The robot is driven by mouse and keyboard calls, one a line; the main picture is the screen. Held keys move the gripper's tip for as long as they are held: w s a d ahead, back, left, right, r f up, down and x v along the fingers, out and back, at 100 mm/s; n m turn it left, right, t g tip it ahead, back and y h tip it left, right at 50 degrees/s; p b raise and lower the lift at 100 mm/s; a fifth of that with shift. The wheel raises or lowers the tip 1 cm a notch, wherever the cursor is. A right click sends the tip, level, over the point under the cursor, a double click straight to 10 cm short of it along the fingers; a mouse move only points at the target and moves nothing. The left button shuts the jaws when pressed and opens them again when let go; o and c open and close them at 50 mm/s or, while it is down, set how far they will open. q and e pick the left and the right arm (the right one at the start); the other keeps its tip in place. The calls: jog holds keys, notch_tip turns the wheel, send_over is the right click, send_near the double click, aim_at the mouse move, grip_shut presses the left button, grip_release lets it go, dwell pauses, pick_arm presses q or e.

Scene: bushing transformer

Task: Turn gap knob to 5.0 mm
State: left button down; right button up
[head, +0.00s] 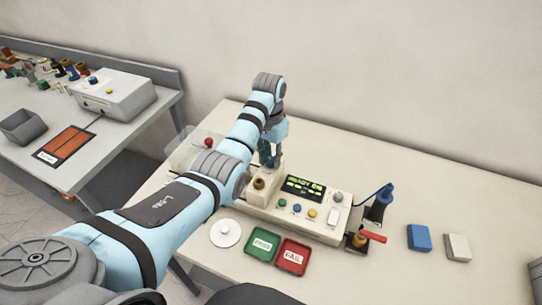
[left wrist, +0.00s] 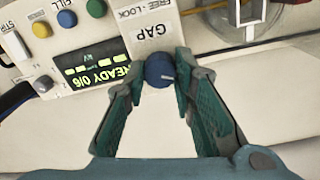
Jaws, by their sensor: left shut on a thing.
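In the head view my left gripper (head: 268,155) points down at the back of the tester (head: 325,215), and the knob is hidden there. The display (left wrist: 92,68) reads READY 0/6. No millimetre scale is readable. My right gripper is not in view.
Green (head: 263,244) and red FAIL (head: 292,256) trays and a white round dish (head: 226,232) lie in front of the tester. A dark stand with a red handle (head: 371,236), a blue block (head: 418,237) and a white block (head: 457,247) are at right. The back right table is clear.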

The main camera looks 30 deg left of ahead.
pick_arm(q)
jog(key=n, duration=0.6)
jog(key=shift+a+n, duration=0.1)
jog(key=shift+n, duration=0.2)
jog(key=n, duration=0.7)
jog(key=shift+t, duration=0.3)
jog(key=n, duration=0.4)
jog(key=shift+n, duration=2.1)
jog(key=shift+r, duration=0.1)
jog(key=c, duration=1.3)
grip_release()
jog(key=shift+c, duration=0.2)
jog(key=shift+s, duration=0.1)
